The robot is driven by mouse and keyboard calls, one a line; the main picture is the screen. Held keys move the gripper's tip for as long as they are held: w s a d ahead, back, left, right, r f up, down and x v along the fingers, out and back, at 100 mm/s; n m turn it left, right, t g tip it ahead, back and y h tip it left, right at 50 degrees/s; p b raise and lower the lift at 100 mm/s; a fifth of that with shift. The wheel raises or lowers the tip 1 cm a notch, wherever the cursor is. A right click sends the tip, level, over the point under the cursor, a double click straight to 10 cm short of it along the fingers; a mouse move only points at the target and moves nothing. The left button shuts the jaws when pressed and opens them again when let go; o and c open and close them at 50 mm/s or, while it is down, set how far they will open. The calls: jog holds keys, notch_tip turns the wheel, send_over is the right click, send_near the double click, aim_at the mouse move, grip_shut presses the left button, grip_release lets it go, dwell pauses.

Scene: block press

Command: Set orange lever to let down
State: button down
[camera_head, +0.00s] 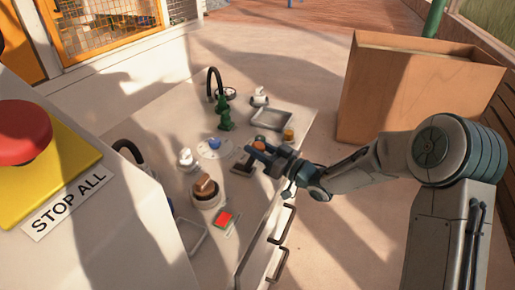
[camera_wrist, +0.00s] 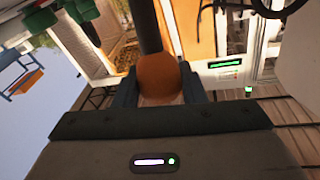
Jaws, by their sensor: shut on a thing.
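The orange lever's round knob (camera_head: 259,141) shows at my fingertips over the console, on the side nearest my arm. A dark base plate (camera_head: 242,166) lies just below and left of it. My gripper (camera_head: 256,151) reaches in from the right and is shut on the knob. In the wrist view the orange knob (camera_wrist: 158,77) sits between my two dark fingers, with a dark shaft (camera_wrist: 146,28) running from it to the picture's top edge. My fingers hide part of the lever in the head view, so its exact tilt is hard to tell.
The console (camera_head: 170,135) holds a green fixture (camera_head: 225,115), a blue knob (camera_head: 214,141), a brown knob (camera_head: 206,187), a red square (camera_head: 225,219) and an amber knob (camera_head: 289,134) close to my gripper. A wooden box (camera_head: 400,95) stands behind my arm. A red stop button (camera_head: 22,132) is at left.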

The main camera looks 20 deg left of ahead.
jog(key=c, duration=0.9)
grip_release()
jog(key=shift+w+d+f, duration=0.1)
jog(key=shift+d+f, duration=0.1)
jog(key=shift+f, duration=0.05)
jog(key=shift+c, duration=0.2)
jog(key=shift+a+r, duration=0.1)
jog(key=p+v, duration=0.1)
jog(key=v, duration=1.3)
jog(key=shift+a, duration=0.1)
